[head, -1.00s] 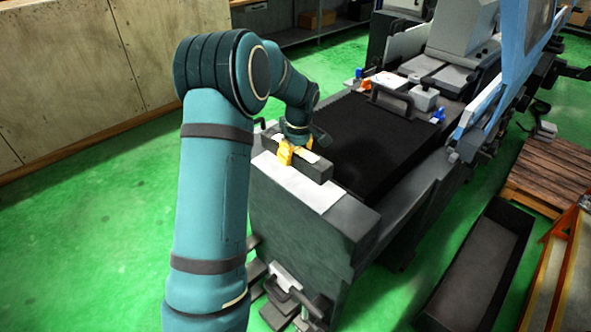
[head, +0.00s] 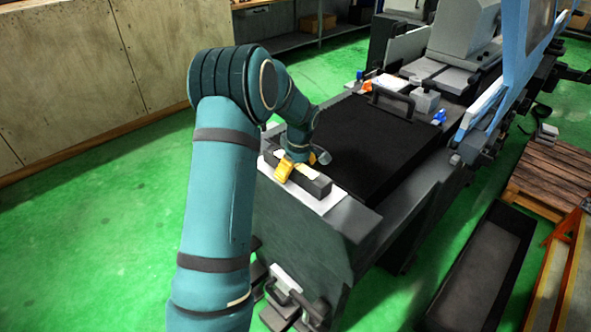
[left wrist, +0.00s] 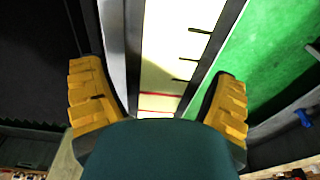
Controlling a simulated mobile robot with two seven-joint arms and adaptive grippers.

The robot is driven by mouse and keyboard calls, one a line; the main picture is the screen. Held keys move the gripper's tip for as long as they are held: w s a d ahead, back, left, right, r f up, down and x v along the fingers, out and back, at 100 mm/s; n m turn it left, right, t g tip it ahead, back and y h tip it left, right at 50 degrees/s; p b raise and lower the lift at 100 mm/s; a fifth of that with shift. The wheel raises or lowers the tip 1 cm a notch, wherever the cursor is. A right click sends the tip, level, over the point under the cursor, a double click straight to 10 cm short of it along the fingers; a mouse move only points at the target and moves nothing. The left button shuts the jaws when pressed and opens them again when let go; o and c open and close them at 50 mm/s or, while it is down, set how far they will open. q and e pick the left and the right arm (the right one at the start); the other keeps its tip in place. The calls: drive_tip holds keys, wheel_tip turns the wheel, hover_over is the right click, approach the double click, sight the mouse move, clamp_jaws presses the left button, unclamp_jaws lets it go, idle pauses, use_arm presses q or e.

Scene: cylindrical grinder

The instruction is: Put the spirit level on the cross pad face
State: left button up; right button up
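The spirit level (head: 313,184) is a dark grey bar with a pale strip on top. It lies lengthwise over the white pad face (head: 333,201) on the near end of the grinder. I cannot tell whether it touches the pad. In the left wrist view the two fingers (left wrist: 160,100) stand on either side of a cream strip with black ticks and red lines. Contact with both sides is not clear. My right gripper is not in view.
A black ribbed cover (head: 370,140) with a handle (head: 392,101) lies just behind the pad. Blue machine guards (head: 525,40) stand at the right. A dark open trough (head: 480,270) and a wooden pallet (head: 550,175) are on the green floor. Floor at left is clear.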

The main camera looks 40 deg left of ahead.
sight(299, 166)
use_arm(q)
drive_tip(key=r, duration=0.4)
drive_tip(key=d+r+p, duration=0.1)
drive_tip(key=r, duration=0.3)
drive_tip(key=r+p, duration=0.1)
drive_tip(key=r, duration=0.3)
drive_tip(key=shift+d, duration=0.2)
idle(0.4)
